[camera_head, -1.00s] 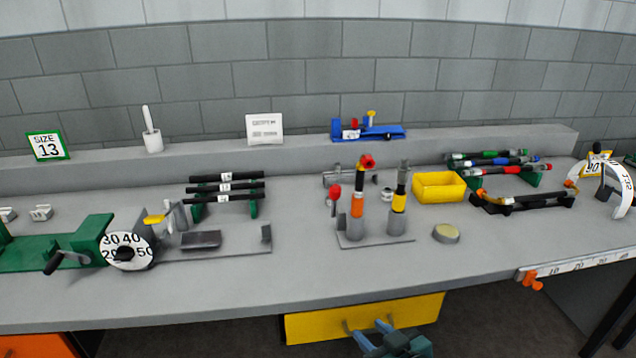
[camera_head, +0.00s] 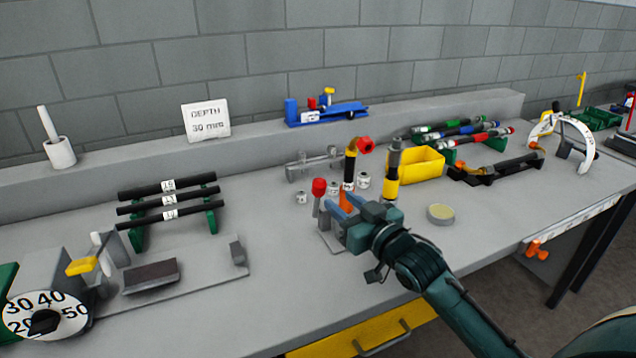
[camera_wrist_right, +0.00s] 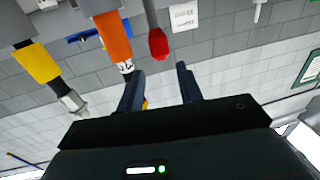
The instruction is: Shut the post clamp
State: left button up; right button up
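The post clamp's red-knobbed lever (camera_head: 319,187) stands about upright beside the orange post part (camera_head: 345,197), on a small grey plate at the bench's front. I cannot tell whether anything touches. My left gripper is not in view.
A second post with a yellow band (camera_head: 391,178) stands close on the right, also seen in the wrist view (camera_wrist_right: 36,63). A yellow bin (camera_head: 428,165) and a round pad (camera_head: 440,213) lie further right. A hose rack (camera_head: 168,200) stands left. Small white-topped fittings sit behind.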

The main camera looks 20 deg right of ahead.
aim_at(323, 188)
jog(key=w, duration=0.3)
jog(key=w+a, duration=0.1)
jog(key=w, duration=0.2)
jog(key=w+a, duration=0.1)
jog(key=w, duration=0.2)
jog(key=shift+c, duration=0.4)
grip_shut()
